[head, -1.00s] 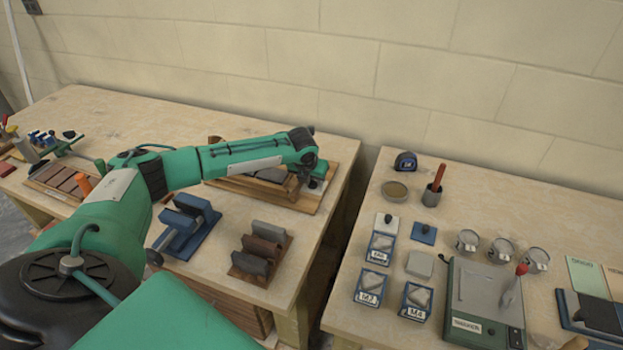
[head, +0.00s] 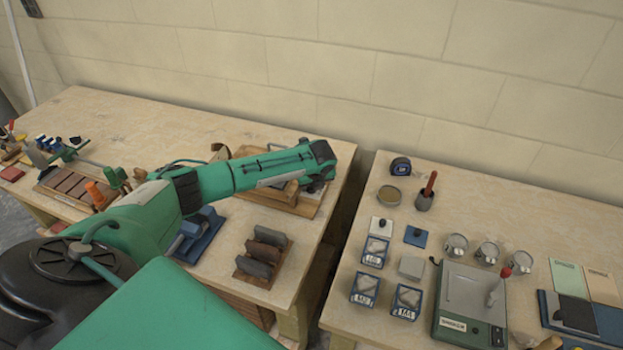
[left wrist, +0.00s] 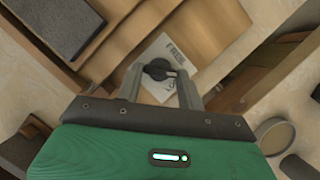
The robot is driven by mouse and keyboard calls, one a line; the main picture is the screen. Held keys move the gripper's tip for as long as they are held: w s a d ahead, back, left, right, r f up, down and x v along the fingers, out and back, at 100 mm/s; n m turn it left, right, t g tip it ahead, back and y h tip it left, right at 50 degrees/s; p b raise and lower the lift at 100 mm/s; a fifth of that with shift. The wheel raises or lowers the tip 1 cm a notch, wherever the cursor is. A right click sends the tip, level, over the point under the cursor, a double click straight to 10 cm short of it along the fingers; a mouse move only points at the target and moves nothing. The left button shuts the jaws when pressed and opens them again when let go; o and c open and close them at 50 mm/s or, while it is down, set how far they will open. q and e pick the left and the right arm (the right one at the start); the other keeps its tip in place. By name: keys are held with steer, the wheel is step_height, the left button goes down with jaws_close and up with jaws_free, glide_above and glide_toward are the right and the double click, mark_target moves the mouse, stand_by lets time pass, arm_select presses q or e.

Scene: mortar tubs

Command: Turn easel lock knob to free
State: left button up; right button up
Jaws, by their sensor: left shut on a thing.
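The black lock knob (left wrist: 157,70) shows in the left wrist view, in front of a pale label (left wrist: 166,48) that reads FREE. My left gripper (left wrist: 160,74) has one finger on each side of the knob and is shut on it. A pale pointer line on the knob is partly visible; its exact setting is hard to tell. The wooden easel (head: 318,204) lies at the right end of the left bench in the head view. My forearm covers much of the easel there and hides the knob. My right gripper is not in view.
A rack of dark blocks (head: 262,254) and a blue stand (head: 203,240) are near my arm. A gap separates the left bench from the right bench (head: 470,215), which holds a tape measure (head: 400,166), small blue boxes and a grey device (head: 468,300).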

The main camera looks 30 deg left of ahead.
arm_select(q)
steer(key=n, duration=0.1)
steer(key=n+p, duration=0.1)
steer(key=shift+w+d+r+n+g+y, duration=0.1)
steer(key=shift+w+r+n+g+y, duration=0.1)
steer(key=shift+n+g+y, duration=0.2)
steer(key=n+g+p, duration=0.1)
steer(key=n, duration=0.1)
steer(key=shift+w+f+n, duration=0.1)
steer(key=shift+n, duration=0.3)
steer(key=shift+w+n+g, duration=0.15)
steer(key=shift+n+g, duration=0.35)
steer(key=shift+n, duration=0.7)
steer(key=shift+n+g, duration=0.5)
steer(key=shift+n, duration=0.6)
steer(key=shift+w+n, duration=0.1)
steer(key=shift+n, duration=0.2)
steer(key=o, duration=0.7)
